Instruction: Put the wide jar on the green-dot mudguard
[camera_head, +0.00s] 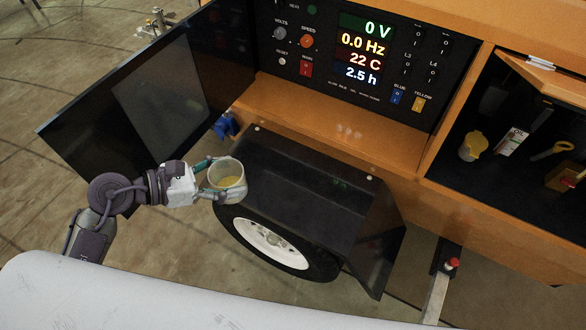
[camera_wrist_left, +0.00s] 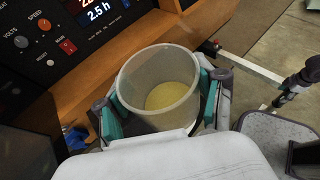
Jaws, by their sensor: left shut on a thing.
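The wide jar (camera_head: 228,178) is a pale translucent tub with yellow contents, upright in the head view. My left gripper (camera_head: 210,179) is shut on its sides, holding it by the left edge of the black mudguard (camera_head: 300,180). I cannot tell whether the jar touches the mudguard. In the left wrist view the jar (camera_wrist_left: 158,88) sits between teal finger pads, its open top facing the camera. A green dot is not clear on the mudguard. My right gripper (camera_wrist_left: 288,94) seems to show at the right edge of the wrist view, its opening unclear.
A wheel (camera_head: 270,243) is under the mudguard. A dark open panel door (camera_head: 150,100) stands at left. The orange cabinet carries a control panel (camera_head: 350,60) behind. An open compartment at right holds a yellow-topped container (camera_head: 473,147) and a white carton (camera_head: 512,140). The mudguard top looks clear.

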